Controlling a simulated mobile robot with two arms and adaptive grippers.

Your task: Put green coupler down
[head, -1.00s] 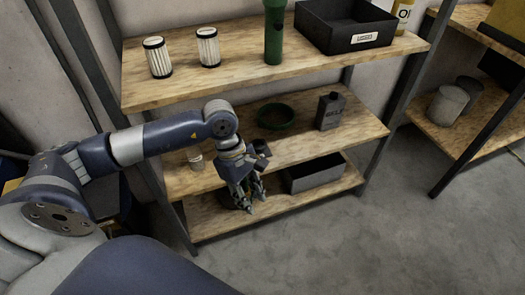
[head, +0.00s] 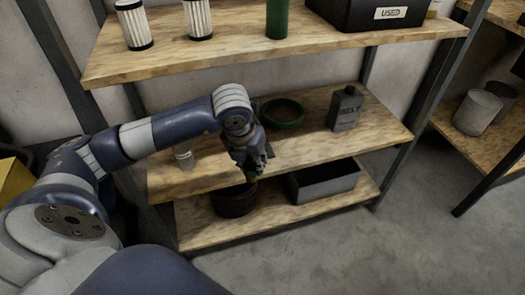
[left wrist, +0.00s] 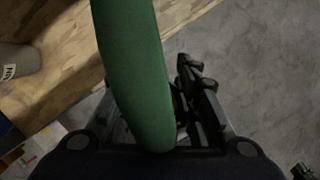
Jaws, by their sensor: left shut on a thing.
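The green coupler (left wrist: 135,75) fills the middle of the left wrist view as a long, smooth green shape between my left gripper's fingers. My left gripper (head: 251,172) is shut on it. In the head view the gripper points down at the front edge of the middle shelf (head: 340,146), above a dark round pot. In the wrist view one dark finger shows right of the coupler; the other is hidden. My right gripper is not in view.
A green ring (head: 283,112) and a dark bottle (head: 345,108) stand on the middle shelf, with a small jar (head: 184,156) at left. The lower shelf holds the dark pot (head: 234,200) and a grey bin (head: 325,182). Filters (head: 134,25) and a green cylinder (head: 277,18) stand above.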

